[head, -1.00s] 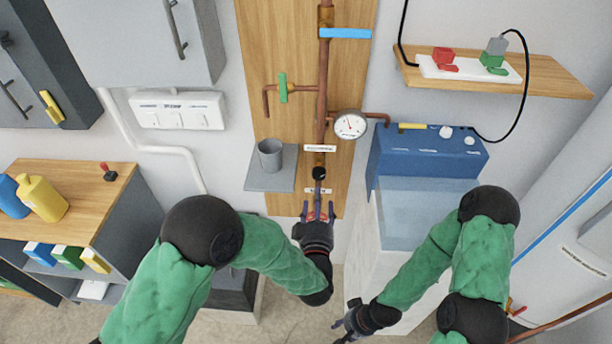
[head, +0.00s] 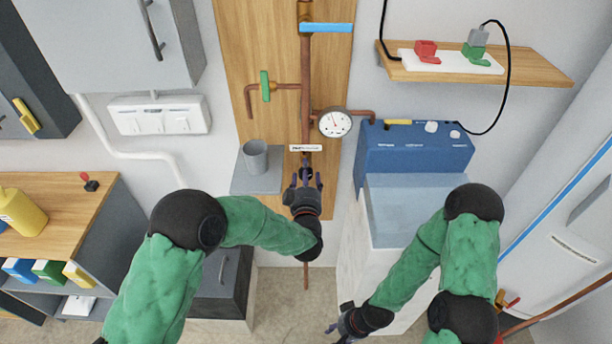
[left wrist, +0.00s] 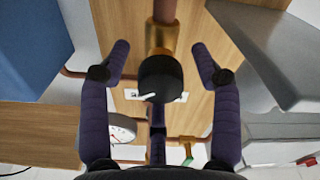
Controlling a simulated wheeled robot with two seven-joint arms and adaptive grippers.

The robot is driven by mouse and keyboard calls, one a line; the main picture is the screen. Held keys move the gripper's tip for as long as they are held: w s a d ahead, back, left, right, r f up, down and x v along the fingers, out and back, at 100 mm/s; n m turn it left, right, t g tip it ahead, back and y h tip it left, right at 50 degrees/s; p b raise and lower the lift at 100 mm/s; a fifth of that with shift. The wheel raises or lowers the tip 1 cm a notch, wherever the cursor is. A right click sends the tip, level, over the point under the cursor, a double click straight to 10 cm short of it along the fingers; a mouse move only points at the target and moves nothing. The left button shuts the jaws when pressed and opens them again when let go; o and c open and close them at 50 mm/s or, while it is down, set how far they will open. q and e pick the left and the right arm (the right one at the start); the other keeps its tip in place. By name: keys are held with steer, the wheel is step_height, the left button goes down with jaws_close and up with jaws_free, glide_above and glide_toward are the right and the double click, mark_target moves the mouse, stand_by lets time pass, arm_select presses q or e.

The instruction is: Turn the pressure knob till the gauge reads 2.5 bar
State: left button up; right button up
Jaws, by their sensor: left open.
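The black pressure knob (left wrist: 160,78) sits on the copper pipe, with a white mark on its face. In the left wrist view it lies between the two spread fingers of my left gripper (left wrist: 160,72), with gaps at both sides. In the head view my left gripper (head: 306,180) is over the lower pipe and largely hides the knob. The round white gauge (head: 334,123) is up and right of the gripper; its needle points up-left, but the numbers are too small to read. The gauge also shows in the left wrist view (left wrist: 122,128). My right gripper (head: 337,330) is low, away from the pipe; its fingers are unclear.
A green-handled valve (head: 265,86) and a grey cup (head: 255,157) on a small shelf are left of the pipe. A blue box (head: 415,148) stands to the right. A wooden shelf (head: 540,72) with red and green items is upper right.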

arm_select(q)
steer(key=c, duration=1.1)
steer(key=shift+f+m, duration=0.1)
steer(key=shift+m, duration=0.8)
steer(key=shift+c, duration=0.2)
steer(key=o, duration=1.1)
steer(key=shift+o, duration=0.2)
